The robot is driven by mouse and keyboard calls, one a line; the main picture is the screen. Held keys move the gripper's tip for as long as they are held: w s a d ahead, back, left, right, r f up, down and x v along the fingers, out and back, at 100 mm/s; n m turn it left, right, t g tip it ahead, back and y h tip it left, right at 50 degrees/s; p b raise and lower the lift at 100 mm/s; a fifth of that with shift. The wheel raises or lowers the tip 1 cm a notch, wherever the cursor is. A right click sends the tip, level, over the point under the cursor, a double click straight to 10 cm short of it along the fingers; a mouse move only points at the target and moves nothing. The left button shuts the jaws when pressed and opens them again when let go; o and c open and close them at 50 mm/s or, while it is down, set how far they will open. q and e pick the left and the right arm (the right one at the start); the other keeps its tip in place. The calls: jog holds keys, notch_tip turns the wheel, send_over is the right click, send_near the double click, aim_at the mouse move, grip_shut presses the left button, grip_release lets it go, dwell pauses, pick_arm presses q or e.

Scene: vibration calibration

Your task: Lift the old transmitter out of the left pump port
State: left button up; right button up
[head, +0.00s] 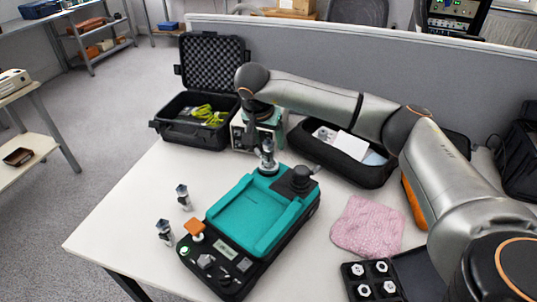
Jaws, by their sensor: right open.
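The teal and black pump unit (246,215) lies on the white table. The old transmitter (268,160), a silver upright cylinder, stands in the port at the pump's far left corner. A black knob-like part (300,180) sits to its right on the pump. My right arm reaches in from the right, and its wrist bends down over the transmitter. My right gripper (267,142) is open at the transmitter's top; its fingers are small here, and I cannot tell whether they touch it. My left gripper is not in view.
Two small metallic fittings (183,197) (165,232) stand left of the pump. An open black case (188,132), a black pouch (340,168), a pink cloth (368,226) and a black tray of nuts (345,268) surround it. The table's left front is clear. A grey partition (330,62) stands behind.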

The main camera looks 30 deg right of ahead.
jog(key=shift+x, duration=0.95)
grip_shut()
jog(key=shift+r, duration=0.1)
